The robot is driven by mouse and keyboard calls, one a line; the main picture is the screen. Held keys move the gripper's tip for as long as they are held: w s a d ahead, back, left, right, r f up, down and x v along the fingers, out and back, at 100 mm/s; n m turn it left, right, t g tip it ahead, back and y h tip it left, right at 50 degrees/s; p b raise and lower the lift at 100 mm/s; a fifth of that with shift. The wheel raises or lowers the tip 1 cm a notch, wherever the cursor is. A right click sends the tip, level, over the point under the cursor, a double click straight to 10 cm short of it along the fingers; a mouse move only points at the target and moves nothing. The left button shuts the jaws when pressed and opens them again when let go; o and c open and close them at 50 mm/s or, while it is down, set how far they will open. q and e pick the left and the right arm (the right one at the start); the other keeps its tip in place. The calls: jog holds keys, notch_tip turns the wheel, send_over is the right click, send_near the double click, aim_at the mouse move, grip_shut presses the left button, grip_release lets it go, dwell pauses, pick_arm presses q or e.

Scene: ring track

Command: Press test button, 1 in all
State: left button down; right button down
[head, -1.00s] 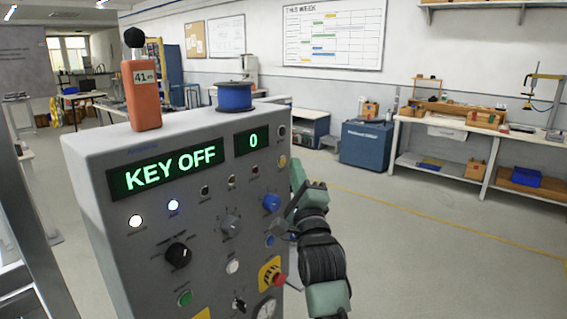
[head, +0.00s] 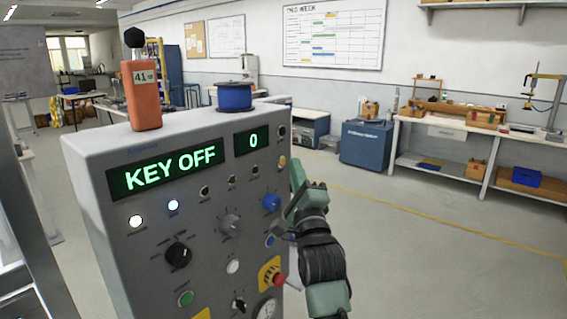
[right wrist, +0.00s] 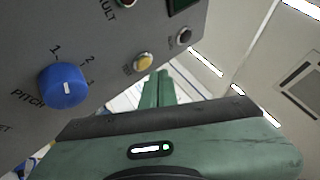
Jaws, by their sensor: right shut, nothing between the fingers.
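A grey control panel (head: 120,175) faces me, with lit displays reading KEY OFF (head: 170,172) and 0 (head: 253,141). On it are a white button (head: 232,267), a green button (head: 185,298), a blue button (head: 270,240) and a yellow round part (head: 282,162). My right gripper (head: 296,172) is shut and empty at the panel's right edge. In the right wrist view its closed fingertips (right wrist: 158,77) are just beside the yellow part (right wrist: 143,62); I cannot tell whether they touch. My left gripper is not in view.
The panel also bears a blue PITCH knob (head: 271,202), black selector (head: 178,255), grey knob (head: 230,225) and red stop button (head: 279,280). An orange handset (head: 145,95) and blue spool (head: 235,97) stand on top. Open floor (head: 430,265) lies to the right.

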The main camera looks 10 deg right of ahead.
jog(key=shift+w+a, duration=0.3)
jog(key=shift+w, duration=0.05)
jog(key=shift+w+a+r, duration=0.1)
jog(key=shift+w+a, duration=0.25)
dwell(1.0)
jog(key=shift+d, duration=0.1)
jog(key=shift+s+d+f+p, duration=0.2)
jog(key=shift+s+p, duration=0.15)
jog(key=shift+s, duration=0.4)
jog(key=shift+s+d+r+p, duration=0.1)
jog(key=shift+s+d+p, duration=0.7)
jog(key=shift+s+d, duration=1)
